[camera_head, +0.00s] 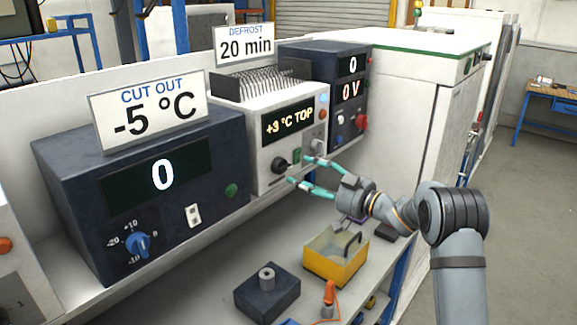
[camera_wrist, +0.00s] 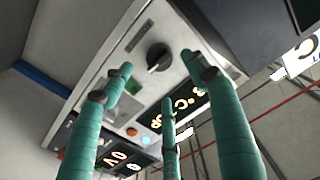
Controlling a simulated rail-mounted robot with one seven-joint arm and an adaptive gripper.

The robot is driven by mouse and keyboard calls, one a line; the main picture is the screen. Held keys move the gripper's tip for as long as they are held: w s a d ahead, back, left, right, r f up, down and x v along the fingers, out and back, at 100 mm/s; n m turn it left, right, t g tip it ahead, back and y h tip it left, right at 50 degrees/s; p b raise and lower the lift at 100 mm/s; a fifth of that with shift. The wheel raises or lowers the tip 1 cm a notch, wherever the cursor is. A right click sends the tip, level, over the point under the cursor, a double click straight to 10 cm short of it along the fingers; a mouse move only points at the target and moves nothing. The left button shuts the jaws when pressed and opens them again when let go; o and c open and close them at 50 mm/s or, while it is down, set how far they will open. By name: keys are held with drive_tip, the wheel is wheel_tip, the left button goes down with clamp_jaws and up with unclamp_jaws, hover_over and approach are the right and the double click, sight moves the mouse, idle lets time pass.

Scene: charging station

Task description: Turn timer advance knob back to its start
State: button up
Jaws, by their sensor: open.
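A black knob (camera_head: 280,165) sits low on the front of the white unit (camera_head: 262,140), whose display reads "+3 °C TOP". No label names it as the timer advance knob. In the wrist view the knob (camera_wrist: 158,56) is round with a pale pointer line across it. My gripper (camera_head: 299,171) has teal fingers and is open and empty in front of the knob, with a gap to its right. In the wrist view the fingers of my gripper (camera_wrist: 158,72) are spread apart around the line to the knob. None visibly touches it.
A dark unit (camera_head: 70,190) with a blue dial (camera_head: 138,245) stands at left. Another dark unit (camera_head: 366,75) with a red knob (camera_head: 361,122) stands at right. Below are a yellow bin (camera_head: 322,268) and a dark block (camera_head: 255,298). A green button (camera_head: 297,155) is close to my fingers.

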sight(287, 168)
drive_tip(key=p+x, duration=0.2)
drive_tip(key=x, duration=0.4)
drive_tip(key=shift+w+a, duration=0.2)
drive_tip(key=shift+a, duration=0.1)
drive_tip(key=shift+c, duration=1.1)
drive_tip(key=c, duration=0.9)
